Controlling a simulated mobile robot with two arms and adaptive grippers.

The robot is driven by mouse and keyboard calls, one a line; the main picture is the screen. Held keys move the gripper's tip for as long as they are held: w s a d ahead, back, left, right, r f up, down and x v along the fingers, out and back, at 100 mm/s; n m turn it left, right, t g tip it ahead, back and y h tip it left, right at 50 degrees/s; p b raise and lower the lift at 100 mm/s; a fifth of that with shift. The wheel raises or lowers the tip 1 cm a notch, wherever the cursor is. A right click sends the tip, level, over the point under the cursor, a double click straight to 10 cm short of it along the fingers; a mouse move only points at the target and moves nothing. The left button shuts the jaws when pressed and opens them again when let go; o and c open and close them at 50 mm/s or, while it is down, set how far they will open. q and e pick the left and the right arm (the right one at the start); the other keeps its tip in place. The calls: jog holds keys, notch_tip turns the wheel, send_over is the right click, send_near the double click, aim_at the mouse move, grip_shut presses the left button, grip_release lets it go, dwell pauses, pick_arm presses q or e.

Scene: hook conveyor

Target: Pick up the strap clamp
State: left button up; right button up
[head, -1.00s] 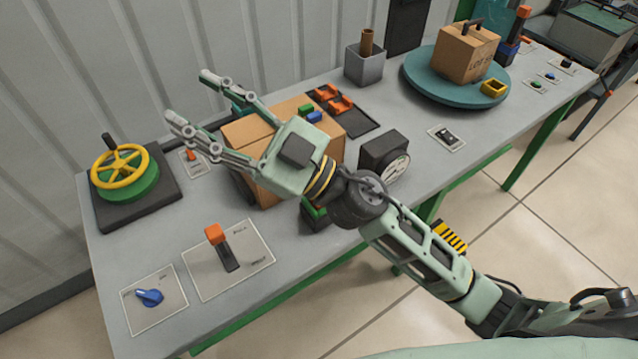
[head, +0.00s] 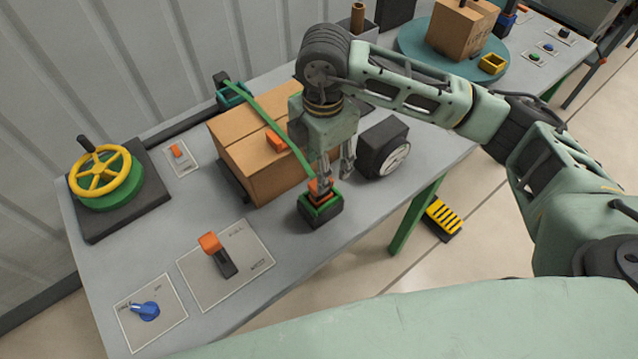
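A green strap (head: 265,120) runs over the cardboard box (head: 250,150) from a teal block (head: 232,95) behind it. It ends at a black and green block with an orange top (head: 320,208) at the box's front right. I take this block to be the strap clamp. An orange piece (head: 276,140) sits on the box by the strap. My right gripper (head: 337,178) points down with its fingertips at the orange top. One finger overlaps the orange top, and I cannot tell whether they grip it. My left gripper is not in view.
A black gauge (head: 382,148) stands close to the right of my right gripper. A lever plate (head: 225,268), a blue knob (head: 147,311) and a yellow handwheel (head: 100,172) lie to the left. A turntable (head: 415,38) with a box is at the back right.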

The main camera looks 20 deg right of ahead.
jog(key=f+p, duration=0.1)
jog(key=f, duration=0.2)
jog(key=f+p, duration=0.2)
jog(key=f, duration=0.2)
jog(key=shift+s+a, duration=0.2)
jog(key=shift+f, duration=0.3)
jog(key=shift+c, duration=0.6)
grip_shut()
